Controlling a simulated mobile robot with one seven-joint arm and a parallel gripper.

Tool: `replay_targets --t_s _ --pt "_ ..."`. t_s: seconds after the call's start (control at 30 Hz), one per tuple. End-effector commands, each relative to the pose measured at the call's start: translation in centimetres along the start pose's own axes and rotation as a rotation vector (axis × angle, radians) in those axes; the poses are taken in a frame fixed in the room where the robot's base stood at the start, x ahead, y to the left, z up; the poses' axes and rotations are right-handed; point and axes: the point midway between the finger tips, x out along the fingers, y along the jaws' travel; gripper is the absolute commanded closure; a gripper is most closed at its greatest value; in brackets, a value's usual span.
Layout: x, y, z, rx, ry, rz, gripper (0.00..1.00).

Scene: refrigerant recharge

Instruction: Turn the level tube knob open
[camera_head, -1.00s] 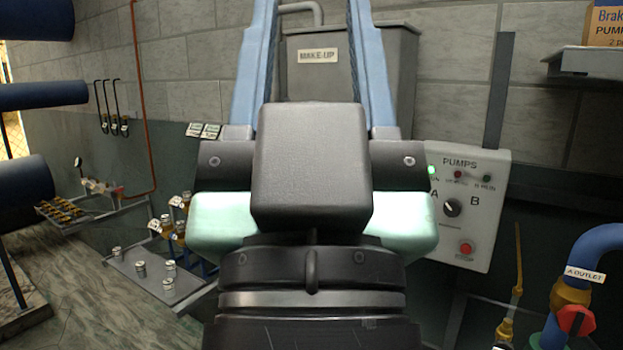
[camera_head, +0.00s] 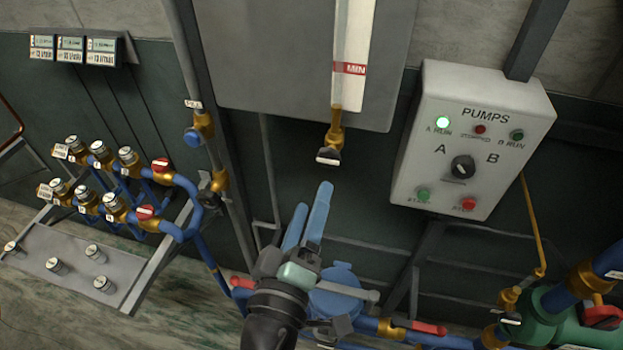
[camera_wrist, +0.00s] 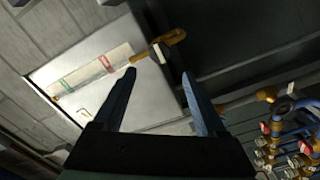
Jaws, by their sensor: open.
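The level tube (camera_head: 340,50) hangs on the grey tank front beside a white strip with a red MIN mark. A brass valve (camera_head: 335,133) sits at its lower end, with a small grey knob (camera_head: 328,155) on it. In the wrist view the knob (camera_wrist: 158,53) and brass valve (camera_wrist: 174,38) lie beyond the fingertips, with the knob near the middle of the gap. My gripper (camera_head: 314,197) has blue fingers, open and empty. In the head view it is just below the knob, apart from it. The wrist view also shows my gripper (camera_wrist: 158,74).
The pumps panel (camera_head: 470,140) is on the wall at right, its green lamp lit. A blue pipe manifold with brass valves (camera_head: 128,155) stands at left. Blue pipes and a red-handled valve (camera_head: 600,316) are at lower right. The wall below the tank is mostly clear.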

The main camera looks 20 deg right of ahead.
Motion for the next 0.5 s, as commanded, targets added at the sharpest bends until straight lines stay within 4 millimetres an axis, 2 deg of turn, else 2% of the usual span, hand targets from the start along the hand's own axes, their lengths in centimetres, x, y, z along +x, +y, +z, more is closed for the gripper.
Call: replay_targets --t_s 0.17,0.5 --pt "1.0 0.0 0.1 -0.010 -0.003 0.001 0.26" --pt "5.1 0.1 0.1 -0.006 -0.004 0.002 0.26"
